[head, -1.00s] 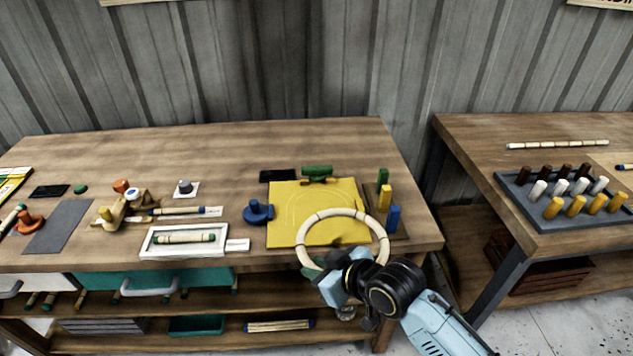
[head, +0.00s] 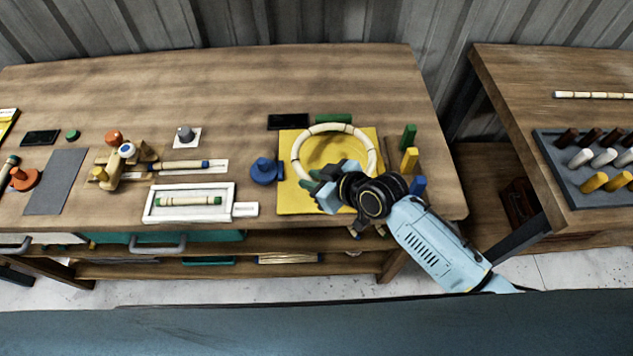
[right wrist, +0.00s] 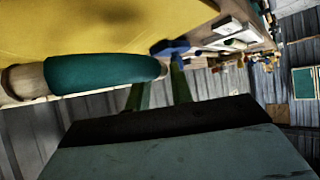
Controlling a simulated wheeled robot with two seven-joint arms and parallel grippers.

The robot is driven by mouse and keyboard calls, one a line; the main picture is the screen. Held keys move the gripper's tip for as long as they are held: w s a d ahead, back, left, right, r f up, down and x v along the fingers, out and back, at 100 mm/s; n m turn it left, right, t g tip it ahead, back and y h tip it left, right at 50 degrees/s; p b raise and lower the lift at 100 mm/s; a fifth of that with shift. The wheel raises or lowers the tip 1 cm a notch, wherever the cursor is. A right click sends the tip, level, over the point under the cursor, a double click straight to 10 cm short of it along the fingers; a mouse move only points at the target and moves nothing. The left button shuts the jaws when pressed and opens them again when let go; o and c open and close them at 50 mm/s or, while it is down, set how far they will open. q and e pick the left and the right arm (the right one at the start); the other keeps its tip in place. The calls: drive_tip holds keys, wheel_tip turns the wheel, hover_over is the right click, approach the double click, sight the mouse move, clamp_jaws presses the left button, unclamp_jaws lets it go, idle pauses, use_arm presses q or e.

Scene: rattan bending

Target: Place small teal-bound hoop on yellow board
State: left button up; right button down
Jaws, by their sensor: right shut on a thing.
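The small hoop (head: 333,129) is a pale cane ring with dark bands; its teal binding (right wrist: 105,73) shows in the right wrist view. My right gripper (head: 322,190) is shut on the near left side of the hoop. In the head view the hoop overlaps the yellow board (head: 300,202), which has a faint circle marked on it. I cannot tell whether the hoop touches the board. The yellow board also fills the upper left of the right wrist view (right wrist: 100,25). My left gripper is not in view.
A blue knobbed piece (head: 264,171) stands just left of the board. Green (head: 408,137), yellow (head: 409,160) and blue (head: 418,186) pegs stand to its right. A white tray (head: 150,205) with a cane piece lies further left. The back of the table is clear.

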drive_tip(key=shift+w+f+b, duration=0.1)
drive_tip(key=shift+f+b, duration=0.25)
drive_tip(key=shift+f, duration=1.85)
drive_tip(key=shift+f, duration=0.2)
drive_tip(key=c, duration=1.2)
unclamp_jaws()
drive_tip(key=shift+r, duration=0.15)
drive_tip(key=shift+d+r, duration=0.1)
drive_tip(key=shift+r, duration=0.05)
drive_tip(key=p+v, duration=0.1)
drive_tip(key=v, duration=1)
drive_tip(key=shift+s+d+r, duration=0.2)
drive_tip(key=shift+s, duration=0.1)
